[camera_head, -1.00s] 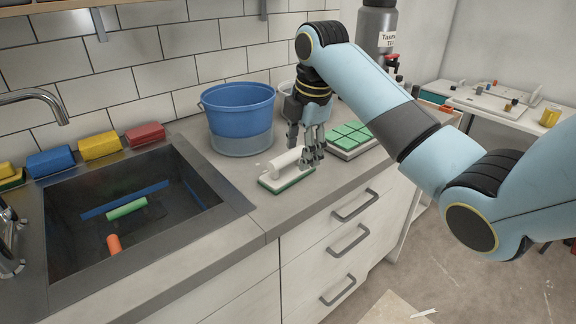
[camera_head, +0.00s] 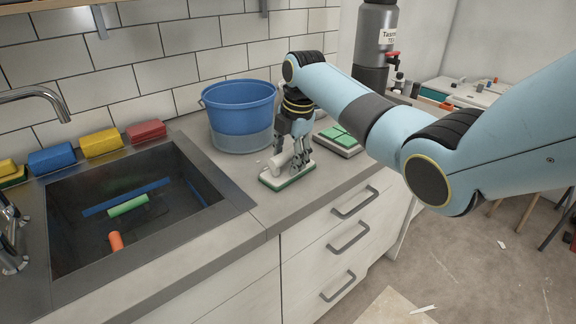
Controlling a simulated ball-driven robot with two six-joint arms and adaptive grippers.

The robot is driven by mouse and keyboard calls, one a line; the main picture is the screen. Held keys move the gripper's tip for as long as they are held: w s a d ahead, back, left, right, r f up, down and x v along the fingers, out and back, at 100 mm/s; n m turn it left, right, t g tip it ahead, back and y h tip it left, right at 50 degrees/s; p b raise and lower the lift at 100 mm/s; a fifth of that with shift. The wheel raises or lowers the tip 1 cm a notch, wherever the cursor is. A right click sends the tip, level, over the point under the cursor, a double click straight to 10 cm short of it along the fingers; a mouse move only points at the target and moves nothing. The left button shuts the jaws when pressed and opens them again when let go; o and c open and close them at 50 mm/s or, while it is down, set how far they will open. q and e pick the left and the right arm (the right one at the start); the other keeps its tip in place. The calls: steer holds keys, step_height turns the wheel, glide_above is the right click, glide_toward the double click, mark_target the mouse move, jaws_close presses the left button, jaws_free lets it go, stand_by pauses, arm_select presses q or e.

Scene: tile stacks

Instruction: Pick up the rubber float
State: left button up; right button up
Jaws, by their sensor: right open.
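The rubber float (camera_head: 271,181) lies flat on the grey counter, with a white back plate, a green pad below and a white handle on top. My right gripper (camera_head: 297,164) points down over the float's right part, its open fingers at the handle. The fingers hide part of the handle, and I cannot tell if they touch it. My left gripper is out of view.
A blue bucket (camera_head: 238,115) stands right behind the float. A board with green tiles (camera_head: 341,138) lies to the right, partly behind my arm. The sink (camera_head: 75,240) opens at left, with colored sponges along its back edge. The counter in front of the float is clear.

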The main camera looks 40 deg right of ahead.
steer(key=shift+f, duration=0.25)
jaws_close()
steer(key=shift+r, duration=0.1)
stand_by(0.6)
